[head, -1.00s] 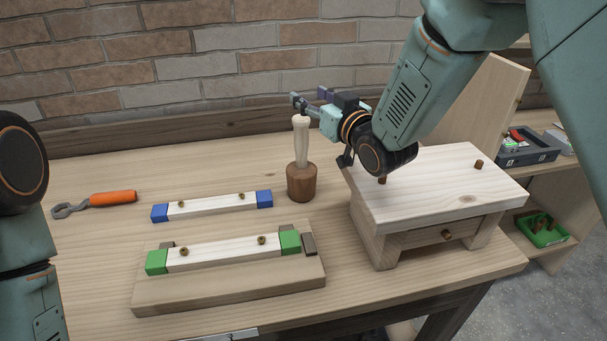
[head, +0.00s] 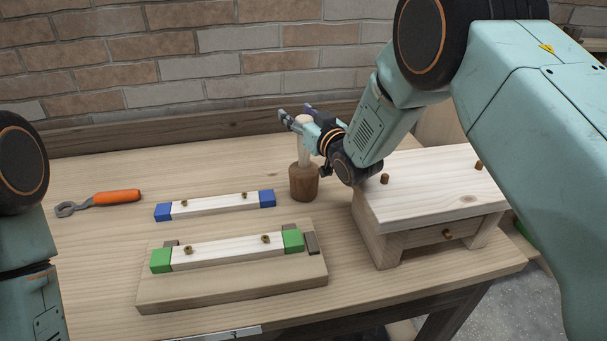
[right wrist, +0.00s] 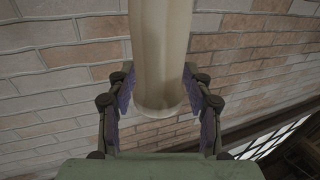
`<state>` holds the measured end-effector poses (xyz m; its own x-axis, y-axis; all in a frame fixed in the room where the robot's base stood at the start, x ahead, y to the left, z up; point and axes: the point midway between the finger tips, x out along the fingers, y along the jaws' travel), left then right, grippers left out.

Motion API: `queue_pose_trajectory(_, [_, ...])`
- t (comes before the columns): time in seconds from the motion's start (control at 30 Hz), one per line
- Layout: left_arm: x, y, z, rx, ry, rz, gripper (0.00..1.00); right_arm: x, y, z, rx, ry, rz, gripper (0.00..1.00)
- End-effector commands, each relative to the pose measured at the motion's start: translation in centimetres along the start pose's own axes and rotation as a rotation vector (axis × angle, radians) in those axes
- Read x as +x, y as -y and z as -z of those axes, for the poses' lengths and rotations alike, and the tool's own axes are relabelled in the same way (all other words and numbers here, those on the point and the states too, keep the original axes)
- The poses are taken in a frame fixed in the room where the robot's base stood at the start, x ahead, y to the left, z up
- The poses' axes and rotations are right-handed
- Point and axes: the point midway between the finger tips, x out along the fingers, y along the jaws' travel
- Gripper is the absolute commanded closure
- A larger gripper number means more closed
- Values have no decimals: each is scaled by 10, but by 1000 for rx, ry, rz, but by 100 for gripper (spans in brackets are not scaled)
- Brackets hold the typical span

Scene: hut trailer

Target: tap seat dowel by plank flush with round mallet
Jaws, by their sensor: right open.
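The round mallet stands head down on the bench, its brown cylindrical head (head: 304,184) on the wood and its pale handle (head: 304,128) upright. My right gripper (head: 297,113) is open at the handle's upper part. In the right wrist view the handle (right wrist: 160,50) lies between the two open fingers (right wrist: 158,88), with a gap visible at least on the left. The pale seat (head: 430,182) stands to the right. One brown dowel (head: 385,179) sticks up at its left end and another (head: 478,165) at its far right. My left gripper is out of view.
A pale upright plank (head: 437,125) behind the seat is mostly hidden by my right arm. A green-ended bar (head: 215,250) lies on a board, a blue-ended bar (head: 220,204) behind it. An orange-handled tool (head: 115,197) lies at left. A brick wall (head: 200,60) is behind.

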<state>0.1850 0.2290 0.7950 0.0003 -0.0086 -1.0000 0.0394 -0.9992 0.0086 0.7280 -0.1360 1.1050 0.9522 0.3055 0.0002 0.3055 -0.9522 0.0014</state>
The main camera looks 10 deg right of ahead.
Motion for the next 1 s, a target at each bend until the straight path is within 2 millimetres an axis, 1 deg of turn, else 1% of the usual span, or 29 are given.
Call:
queue_pose_trajectory(0.03, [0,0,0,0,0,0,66,5,0,0,0,-1,0,49])
queue_pose_trajectory(0.13, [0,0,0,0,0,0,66,10,0,0,0,1,0,49])
queue_pose_trajectory(0.4, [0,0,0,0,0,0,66,12,0,0,0,0,0,49])
queue_pose_trajectory(0.47, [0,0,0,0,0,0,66,12,0,0,0,0,0,53])
queue_pose_trajectory(1.0, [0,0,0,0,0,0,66,11,0,-1,0,1,0,99])
